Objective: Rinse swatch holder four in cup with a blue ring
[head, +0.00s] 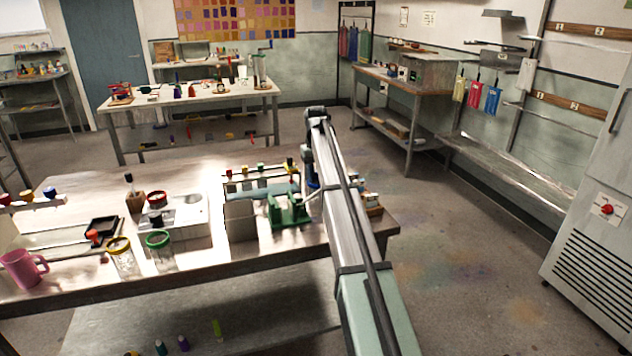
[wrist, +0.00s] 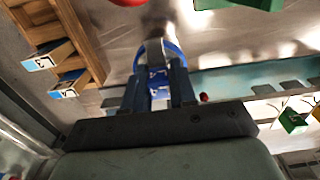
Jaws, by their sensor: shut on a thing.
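In the wrist view my gripper (wrist: 159,92) is shut on a small blue piece (wrist: 157,84) with pale marks, which looks like a swatch holder; its number is not readable. Just beyond the fingertips is the cup with a blue ring (wrist: 174,48), seen from above. The held piece overlaps the near side of the ring in the picture; I cannot tell how deep its lower end sits, as the fingers and holder hide it. In the head view my own arm hides the cup and most of my gripper.
A wooden rack (wrist: 73,32) with blue, white-labelled pieces (wrist: 70,82) stands left of the cup. A slotted rail (wrist: 233,83) with a green-topped piece (wrist: 292,120) lies right. A green clamp (head: 288,210), yellow-ringed jar (head: 120,258) and green-ringed jar (head: 160,250) share the table.

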